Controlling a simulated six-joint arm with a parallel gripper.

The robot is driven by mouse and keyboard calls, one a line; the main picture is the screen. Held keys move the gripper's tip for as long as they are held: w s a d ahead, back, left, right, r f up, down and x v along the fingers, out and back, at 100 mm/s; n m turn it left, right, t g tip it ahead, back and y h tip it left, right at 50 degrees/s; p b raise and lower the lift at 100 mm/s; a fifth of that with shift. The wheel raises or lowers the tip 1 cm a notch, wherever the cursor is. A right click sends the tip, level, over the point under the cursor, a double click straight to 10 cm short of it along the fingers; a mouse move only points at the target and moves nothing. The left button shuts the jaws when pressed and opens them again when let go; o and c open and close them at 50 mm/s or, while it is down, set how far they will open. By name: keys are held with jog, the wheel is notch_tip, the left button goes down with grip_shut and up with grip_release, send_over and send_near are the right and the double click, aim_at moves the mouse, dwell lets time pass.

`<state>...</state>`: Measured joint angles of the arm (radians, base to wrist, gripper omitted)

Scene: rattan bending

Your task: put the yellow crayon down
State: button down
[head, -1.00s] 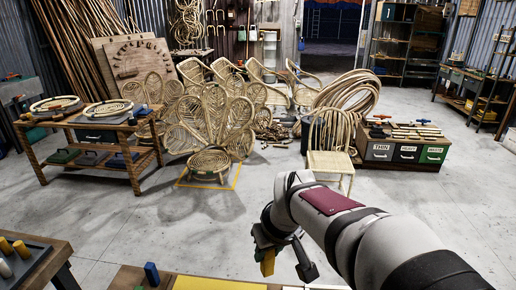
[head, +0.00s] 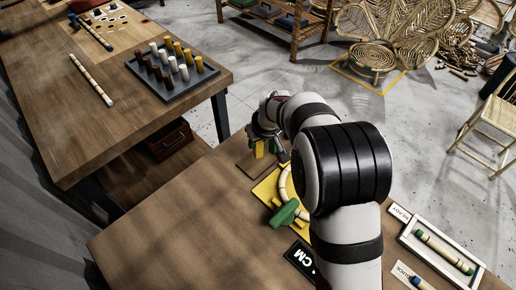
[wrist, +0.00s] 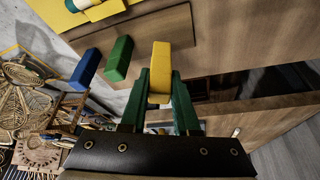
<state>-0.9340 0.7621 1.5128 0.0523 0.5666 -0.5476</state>
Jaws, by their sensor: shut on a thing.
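My gripper (wrist: 161,85) is shut on the yellow crayon (wrist: 160,62), a blocky stick held between the two green fingers in the wrist view. In the head view my gripper (head: 268,137) is over the far edge of the near workbench, with the yellow crayon (head: 259,149) hanging from it. I cannot tell whether the yellow crayon touches the board.
A yellow plate (head: 266,187) with a bent cane ring and a green clamp (head: 284,213) lies close by. A white-edged tray (head: 408,236) is at the right. A dark peg tray (head: 186,90) stands on the left bench (head: 60,120). The near bench's left part is clear.

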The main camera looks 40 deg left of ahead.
aim_at(257, 150)
jog(key=f, duration=0.4)
jog(key=shift+a+f, duration=0.1)
jog(key=shift+a, duration=0.1)
jog(key=shift+f, duration=0.1)
jog(key=c, duration=0.7)
grip_release()
jog(key=shift+o, duration=0.2)
